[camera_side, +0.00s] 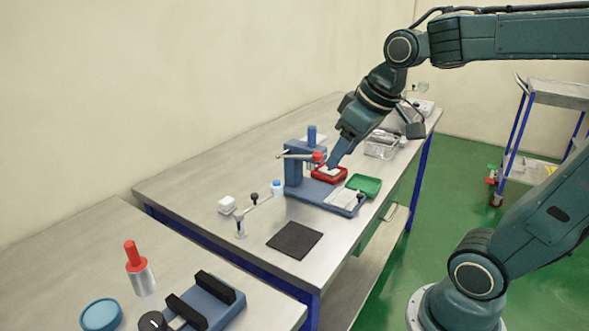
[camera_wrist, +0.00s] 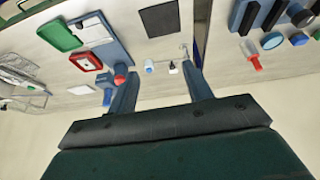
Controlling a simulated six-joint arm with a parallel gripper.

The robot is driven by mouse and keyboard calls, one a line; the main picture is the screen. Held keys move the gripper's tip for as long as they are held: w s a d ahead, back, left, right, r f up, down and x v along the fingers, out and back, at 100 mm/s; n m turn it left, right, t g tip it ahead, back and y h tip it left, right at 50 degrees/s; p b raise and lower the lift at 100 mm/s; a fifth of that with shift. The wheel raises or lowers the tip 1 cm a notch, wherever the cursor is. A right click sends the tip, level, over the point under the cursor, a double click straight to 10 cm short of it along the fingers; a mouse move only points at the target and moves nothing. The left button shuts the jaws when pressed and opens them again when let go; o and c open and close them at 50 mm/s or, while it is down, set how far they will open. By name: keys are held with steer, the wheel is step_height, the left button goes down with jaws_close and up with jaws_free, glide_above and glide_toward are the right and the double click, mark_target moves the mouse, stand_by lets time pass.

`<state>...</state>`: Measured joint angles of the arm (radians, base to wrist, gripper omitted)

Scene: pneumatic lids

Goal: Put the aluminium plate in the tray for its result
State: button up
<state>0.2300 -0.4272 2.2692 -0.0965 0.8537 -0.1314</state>
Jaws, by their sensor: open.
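The red tray (camera_side: 329,174) stands beside the blue press (camera_side: 295,172), and the green tray (camera_side: 364,184) is just to its right. In the wrist view the red tray (camera_wrist: 86,62) has a pale square piece inside, and the green tray (camera_wrist: 58,35) looks empty. A pale flat plate (camera_wrist: 92,30) lies on the press's blue base; I cannot tell which pale piece is the aluminium plate. My gripper (camera_side: 332,163) is above the red tray in the side view, and its fingers (camera_wrist: 161,85) are apart with nothing between them.
A black mat (camera_side: 295,240) lies on the table's near part. A wire basket (camera_side: 382,146) is behind the trays. A second table holds a red-handled tool (camera_side: 138,268) and a blue fixture (camera_side: 210,300).

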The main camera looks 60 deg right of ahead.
steer(key=s+a+f, duration=0.2)
steer(key=s+a, duration=0.2)
steer(key=s, duration=0.4)
steer(key=shift+s+a+f, duration=0.15)
steer(key=shift+s+f, duration=0.1)
steer(key=shift+s, duration=0.15)
stand_by(0.8)
